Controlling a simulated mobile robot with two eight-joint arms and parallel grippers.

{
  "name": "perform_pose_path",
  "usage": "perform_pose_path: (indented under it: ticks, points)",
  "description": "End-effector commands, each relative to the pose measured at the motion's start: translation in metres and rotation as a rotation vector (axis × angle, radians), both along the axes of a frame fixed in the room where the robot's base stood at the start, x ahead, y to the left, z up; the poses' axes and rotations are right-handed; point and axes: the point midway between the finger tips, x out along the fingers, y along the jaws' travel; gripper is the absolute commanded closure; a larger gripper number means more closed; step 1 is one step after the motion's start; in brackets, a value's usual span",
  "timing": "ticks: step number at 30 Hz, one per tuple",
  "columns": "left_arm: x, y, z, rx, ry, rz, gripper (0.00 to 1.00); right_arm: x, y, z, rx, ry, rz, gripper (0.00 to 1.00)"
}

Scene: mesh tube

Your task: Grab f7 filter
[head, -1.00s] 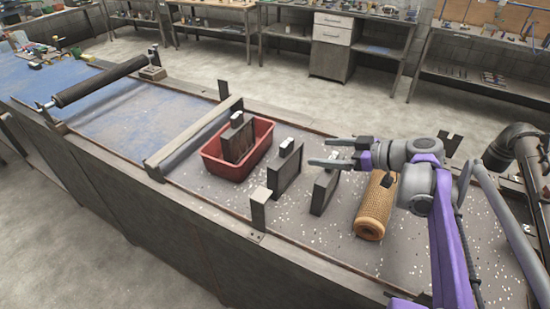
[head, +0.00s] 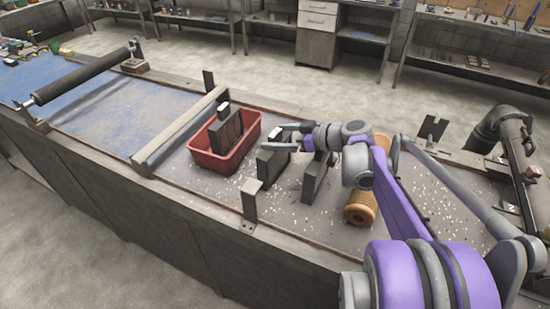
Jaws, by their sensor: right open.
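Several dark, upright block-shaped filters stand in the work area; I cannot read any label to tell which is f7. One filter (head: 228,134) stands in the red bin. A second filter (head: 269,168) with a pale top tab stands on the bench right of the bin. A third filter (head: 316,179) stands further right, partly behind my right arm. My right gripper (head: 281,136) is open, pointing left, with its fingers at the top of the second filter. Whether they touch it or straddle the tab is unclear. My left gripper is out of view.
The red bin (head: 197,158) sits left of the filters, beside a grey crossbar (head: 178,131). A tan mesh tube (head: 359,210) lies right, partly hidden by my arm. A short metal post (head: 250,203) stands at the front edge. A black roller (head: 85,75) lies far left.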

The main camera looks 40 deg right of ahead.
Motion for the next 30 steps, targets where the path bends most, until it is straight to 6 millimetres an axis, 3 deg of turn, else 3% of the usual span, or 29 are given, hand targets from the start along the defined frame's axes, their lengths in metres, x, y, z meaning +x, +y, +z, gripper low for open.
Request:
perform_pose_path:
  ticks: [6,23,30]
  points:
    - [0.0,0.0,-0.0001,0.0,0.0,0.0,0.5,0.0005,0.0002,-0.0005,0.0,0.0,0.0,0.0]
    - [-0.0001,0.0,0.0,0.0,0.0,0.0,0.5,0.0002,0.0002,-0.0001,0.0,0.0,0.0,1.0]
    - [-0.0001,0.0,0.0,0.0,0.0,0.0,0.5,0.0003,0.0003,0.0002,0.001,-0.001,0.0,1.0]
